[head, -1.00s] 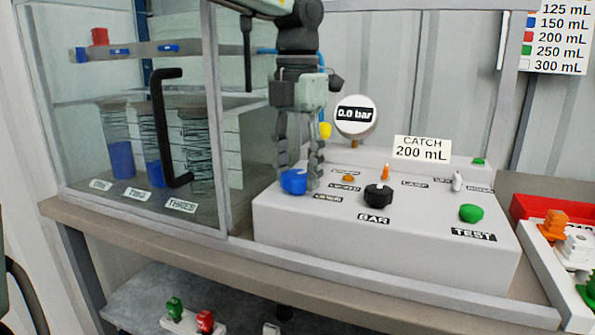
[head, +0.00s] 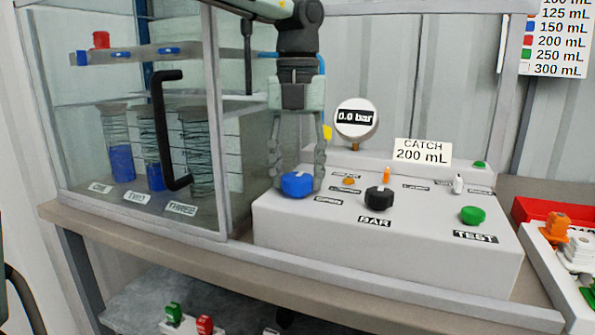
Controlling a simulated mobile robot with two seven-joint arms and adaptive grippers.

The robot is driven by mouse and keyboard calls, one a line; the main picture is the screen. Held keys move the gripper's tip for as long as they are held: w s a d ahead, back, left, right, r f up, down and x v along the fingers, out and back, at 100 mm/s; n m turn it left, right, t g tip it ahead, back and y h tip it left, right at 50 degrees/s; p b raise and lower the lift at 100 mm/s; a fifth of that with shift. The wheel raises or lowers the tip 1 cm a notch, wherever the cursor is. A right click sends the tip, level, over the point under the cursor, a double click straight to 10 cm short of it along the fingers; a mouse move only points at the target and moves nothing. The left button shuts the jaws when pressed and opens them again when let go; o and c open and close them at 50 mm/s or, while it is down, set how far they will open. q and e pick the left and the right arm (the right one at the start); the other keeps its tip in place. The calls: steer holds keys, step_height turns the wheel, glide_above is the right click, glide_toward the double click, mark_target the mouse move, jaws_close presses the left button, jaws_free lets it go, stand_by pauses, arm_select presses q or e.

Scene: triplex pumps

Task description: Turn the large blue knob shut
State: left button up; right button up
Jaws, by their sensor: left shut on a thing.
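The large blue knob (head: 297,186) sits on the left end of the top of the white control box (head: 390,245). My left gripper (head: 299,180) comes down from above with its fingers on either side of the knob, shut on it. The fingers cover part of the knob's back and sides. A label in front of the knob seems to read OPEN; the labels behind it are too small to read surely. My right gripper is not in view.
A black BAR knob (head: 378,199) and a green TEST button (head: 472,215) are on the same box. A gauge (head: 355,118) reading 0.0 bar stands behind. A glass cabinet (head: 140,120) with a black handle (head: 165,130) is close on the left.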

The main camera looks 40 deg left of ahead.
mark_target(298, 176)
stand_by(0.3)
arm_select(q)
steer(key=o, duration=1.2)
steer(key=shift+c, duration=0.2)
steer(key=shift+r, duration=0.1)
step_height(298, 176, up, 12)
